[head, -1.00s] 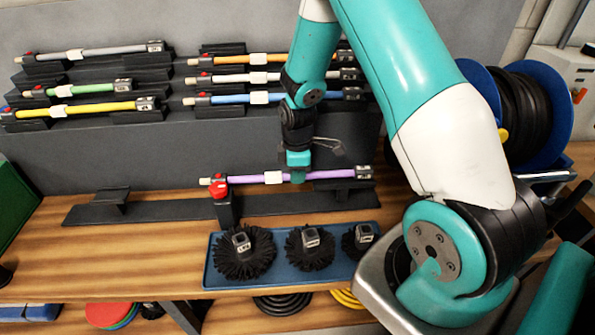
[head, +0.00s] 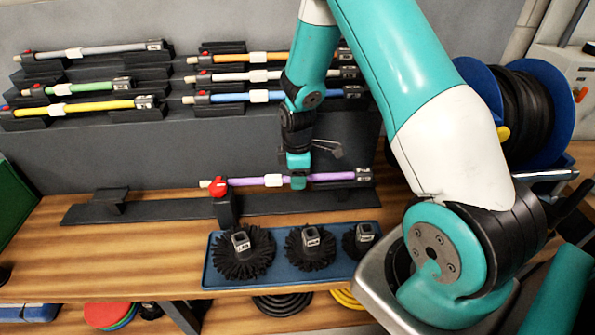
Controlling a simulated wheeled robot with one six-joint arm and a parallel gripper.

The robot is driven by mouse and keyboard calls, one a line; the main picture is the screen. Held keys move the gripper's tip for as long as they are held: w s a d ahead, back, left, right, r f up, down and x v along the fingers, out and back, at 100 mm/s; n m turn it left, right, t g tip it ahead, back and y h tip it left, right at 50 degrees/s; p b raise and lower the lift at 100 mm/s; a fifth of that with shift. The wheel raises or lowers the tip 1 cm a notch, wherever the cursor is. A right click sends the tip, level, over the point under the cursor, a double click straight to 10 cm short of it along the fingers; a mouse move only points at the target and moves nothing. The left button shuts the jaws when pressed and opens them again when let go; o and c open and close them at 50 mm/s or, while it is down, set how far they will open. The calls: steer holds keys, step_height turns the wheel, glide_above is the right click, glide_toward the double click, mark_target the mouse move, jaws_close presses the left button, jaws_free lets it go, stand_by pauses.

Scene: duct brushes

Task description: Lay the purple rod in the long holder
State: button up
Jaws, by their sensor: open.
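The purple rod (head: 245,182) lies level above the right part of the long holder (head: 160,209), a dark flat bar with raised rests on the bench. The rod has a white sleeve in its middle, a red button near its left end and a grey fitting at its right end. Its right part appears to sit at the holder's right rest; contact at the left end is unclear behind the red knob (head: 218,188). The far finger is hidden.
A grey rack behind holds several coloured rods, including a yellow one (head: 90,109) and a blue one (head: 230,98). A blue tray (head: 292,274) with black round brushes stands in front. A blue hose reel (head: 545,110) is at the right.

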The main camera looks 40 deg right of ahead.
step_height(320, 180, up, 18)
steer(key=b, duration=0.1)
steer(key=shift+f+b, duration=0.25)
steer(key=shift+b, duration=0.05)
steer(key=s+a+r+m+y, duration=0.1)
steer(key=s+a+r, duration=0.25)
steer(key=a, duration=0.35)
steer(key=s+a+r+m+y, duration=0.1)
steer(key=s+a+r, duration=0.1)
steer(key=s+a, duration=0.4)
steer(key=s+a+r+m+y, duration=0.2)
steer(key=s+a, duration=0.7)
steer(key=s, duration=0.3)
steer(key=shift+s+a, duration=0.25)
steer(key=shift+a, duration=0.15)
